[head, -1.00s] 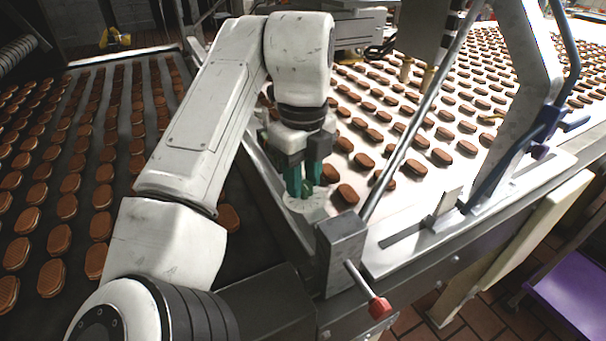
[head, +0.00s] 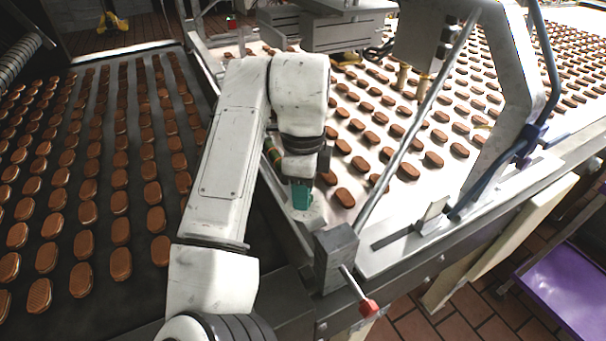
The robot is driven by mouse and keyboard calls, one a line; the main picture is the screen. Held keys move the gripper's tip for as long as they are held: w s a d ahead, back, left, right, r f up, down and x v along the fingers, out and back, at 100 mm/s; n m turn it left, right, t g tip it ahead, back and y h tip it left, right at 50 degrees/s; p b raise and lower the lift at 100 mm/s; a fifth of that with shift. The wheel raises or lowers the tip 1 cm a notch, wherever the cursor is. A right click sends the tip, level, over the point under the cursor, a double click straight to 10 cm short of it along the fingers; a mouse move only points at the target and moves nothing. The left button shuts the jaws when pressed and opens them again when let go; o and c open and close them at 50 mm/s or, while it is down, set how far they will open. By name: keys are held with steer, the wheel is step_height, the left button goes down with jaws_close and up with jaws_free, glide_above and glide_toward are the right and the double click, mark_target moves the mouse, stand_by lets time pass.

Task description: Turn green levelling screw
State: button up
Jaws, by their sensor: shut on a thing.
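My gripper (head: 302,194) points down at the near end of the pale rail between the two conveyors, with its teal fingers low over a pale round base (head: 307,214). The fingers line up in the head view, so the nearer one covers what is between them. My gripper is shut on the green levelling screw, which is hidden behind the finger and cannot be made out. My white arm reaches in from the bottom of the picture.
A dark block (head: 336,256) with a red-tipped lever (head: 368,307) stands just right of my gripper. A slanted metal rod (head: 418,120) rises behind it. Biscuits cover the dark left conveyor (head: 62,318) and the white right conveyor (head: 352,216).

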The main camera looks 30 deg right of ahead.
steer(key=n+p, duration=0.6)
steer(key=shift+s+r, duration=0.1)
steer(key=shift+s, duration=0.05)
steer(key=n+p, duration=0.2)
steer(key=n, duration=0.1)
steer(key=shift+n, duration=0.3)
steer(key=shift+f+n+p, duration=0.25)
steer(key=shift+n+p, duration=0.55)
steer(key=shift+s+f, duration=0.1)
steer(key=o, duration=1)
steer(key=shift+o, duration=0.2)
steer(key=shift+r, duration=0.2)
step_height(320, 180, up, 11)
steer(key=shift+f+p, duration=0.15)
steer(key=shift+p, duration=0.2)
